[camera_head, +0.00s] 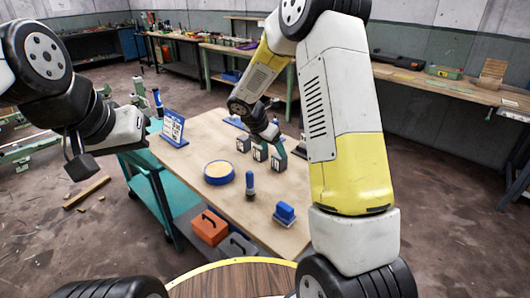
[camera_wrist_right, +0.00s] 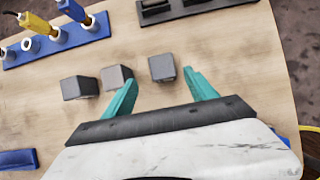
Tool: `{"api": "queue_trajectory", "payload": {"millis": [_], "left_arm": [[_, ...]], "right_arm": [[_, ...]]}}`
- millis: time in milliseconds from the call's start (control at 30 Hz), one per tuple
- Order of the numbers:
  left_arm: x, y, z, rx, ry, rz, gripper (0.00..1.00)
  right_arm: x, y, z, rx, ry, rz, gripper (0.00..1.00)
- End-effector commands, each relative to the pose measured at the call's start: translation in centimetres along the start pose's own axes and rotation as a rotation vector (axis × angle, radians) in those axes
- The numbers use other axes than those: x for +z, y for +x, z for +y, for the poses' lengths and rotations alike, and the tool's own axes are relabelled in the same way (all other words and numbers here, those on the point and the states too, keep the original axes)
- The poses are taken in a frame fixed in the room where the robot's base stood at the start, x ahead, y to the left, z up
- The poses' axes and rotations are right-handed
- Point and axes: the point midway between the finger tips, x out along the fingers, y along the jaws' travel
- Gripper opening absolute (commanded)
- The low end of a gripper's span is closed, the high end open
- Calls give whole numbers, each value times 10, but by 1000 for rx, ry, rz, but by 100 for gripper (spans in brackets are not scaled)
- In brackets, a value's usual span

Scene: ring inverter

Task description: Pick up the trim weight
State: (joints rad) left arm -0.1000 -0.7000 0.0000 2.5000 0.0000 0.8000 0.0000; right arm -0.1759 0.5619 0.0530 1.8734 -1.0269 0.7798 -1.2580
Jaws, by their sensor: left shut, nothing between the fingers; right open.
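Three small dark grey blocks with pale marked faces stand in a row on the wooden table top; the marks are too small to read, so I cannot tell which is the trim weight. In the head view they are the left block (camera_head: 243,144), the middle block (camera_head: 260,152) and the near right block (camera_head: 279,162). My right gripper (camera_head: 271,136) is open above the row. In the right wrist view, its teal fingers (camera_wrist_right: 161,88) point toward one block (camera_wrist_right: 162,68), apart from it; two others (camera_wrist_right: 80,87) (camera_wrist_right: 116,77) lie left. My left gripper (camera_head: 152,126) is shut and empty beside the table's left corner.
A blue round dish (camera_head: 219,173), a dark upright handle (camera_head: 250,185) and a blue block (camera_head: 285,214) stand nearer on the table. A sign (camera_head: 173,128) stands at the left corner. In the wrist view, a blue rack (camera_wrist_right: 62,42) and dark tray (camera_wrist_right: 180,9) lie beyond the blocks.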

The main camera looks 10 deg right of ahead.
Motion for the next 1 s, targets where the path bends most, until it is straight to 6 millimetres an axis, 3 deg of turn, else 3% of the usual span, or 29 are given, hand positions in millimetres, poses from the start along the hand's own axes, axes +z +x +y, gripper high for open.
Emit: {"api": "queue_trajectory", "payload": {"millis": [600,833,1000], "left_arm": [[0,0,0,0,0,0,0],[0,0,0,0,0,0,0],[0,0,0,0,0,0,0]], "right_arm": [[0,72,-5,-3,1,1,66],[0,74,-5,-1,2,1,66],[0,74,-5,-1,3,1,35]]}}
